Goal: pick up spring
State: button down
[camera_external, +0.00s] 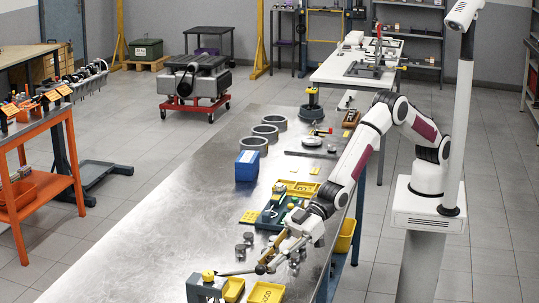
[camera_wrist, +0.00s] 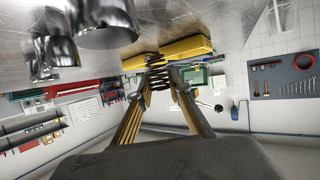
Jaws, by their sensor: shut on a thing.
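My gripper (camera_wrist: 159,80) is shut on a dark coil spring (camera_wrist: 156,61) at its fingertips, in the upper middle of the wrist view. The fingertips partly hide the spring, and its exact tilt is hard to tell. In the external view my gripper (camera_external: 268,262) is low over the near part of the metal workbench (camera_external: 150,245). The spring is too small to make out clearly there.
Shiny metal cylinders (camera_wrist: 105,22) hang close at the upper left of the wrist view. A yellow tray (camera_external: 266,293) and a grey block with a yellow top (camera_external: 203,288) are near my gripper. A blue box (camera_external: 247,166) stands farther back. The bench's left side is clear.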

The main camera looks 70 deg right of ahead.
notch_tip(320, 180, up, 8)
dwell(0.5)
